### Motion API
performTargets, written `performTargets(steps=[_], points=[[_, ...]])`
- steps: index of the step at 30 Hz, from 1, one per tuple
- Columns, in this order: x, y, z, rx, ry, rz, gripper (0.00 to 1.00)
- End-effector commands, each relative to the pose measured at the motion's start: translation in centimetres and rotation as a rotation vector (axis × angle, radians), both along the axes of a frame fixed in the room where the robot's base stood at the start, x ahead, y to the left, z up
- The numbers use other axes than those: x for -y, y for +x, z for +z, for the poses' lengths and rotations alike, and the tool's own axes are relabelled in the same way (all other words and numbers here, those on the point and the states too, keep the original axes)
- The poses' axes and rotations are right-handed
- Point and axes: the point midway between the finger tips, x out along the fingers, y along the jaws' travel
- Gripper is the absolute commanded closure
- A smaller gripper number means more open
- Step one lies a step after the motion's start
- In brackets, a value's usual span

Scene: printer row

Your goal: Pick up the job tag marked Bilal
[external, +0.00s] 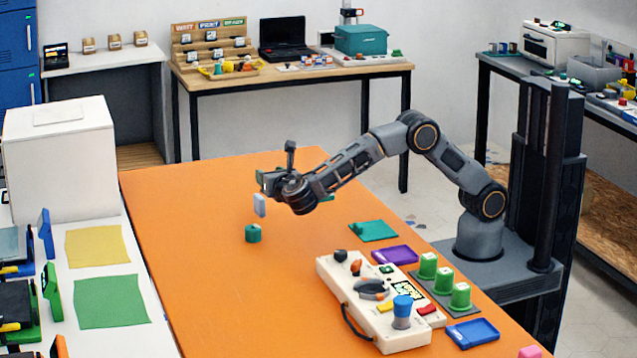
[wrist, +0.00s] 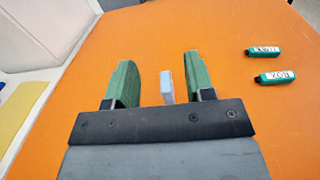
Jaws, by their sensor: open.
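My gripper (external: 284,192) is over the orange table, open, with its green fingers spread in the wrist view (wrist: 160,60). A small pale blue block (wrist: 167,86) shows between the fingers, closer to the right one; a pale blue piece (external: 260,205) also shows just below the gripper in the external view. I cannot tell whether it touches a finger. Two green tags with white labels, an upper one (wrist: 264,52) and a lower one (wrist: 275,78), lie right of the fingers. Their lettering is too small and turned to read surely. I cannot make out the name Bilal anywhere.
A green cylinder-like piece (external: 253,234) stands on the orange table (external: 190,230) near the gripper. A cream control box (external: 375,300), green pegs (external: 461,296) and purple and blue trays are at the right. The table's left part is clear.

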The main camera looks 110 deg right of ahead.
Motion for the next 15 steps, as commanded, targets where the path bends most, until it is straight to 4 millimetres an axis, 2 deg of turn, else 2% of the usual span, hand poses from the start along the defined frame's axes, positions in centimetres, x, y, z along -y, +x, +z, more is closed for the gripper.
performTargets(steps=[5, 15], points=[[-0.1, 0.9, -2.0, -0.031, -0.052, 0.008, 0.51], [-0.1, 0.8, -7.8, -0.031, -0.052, 0.009, 0.51]])
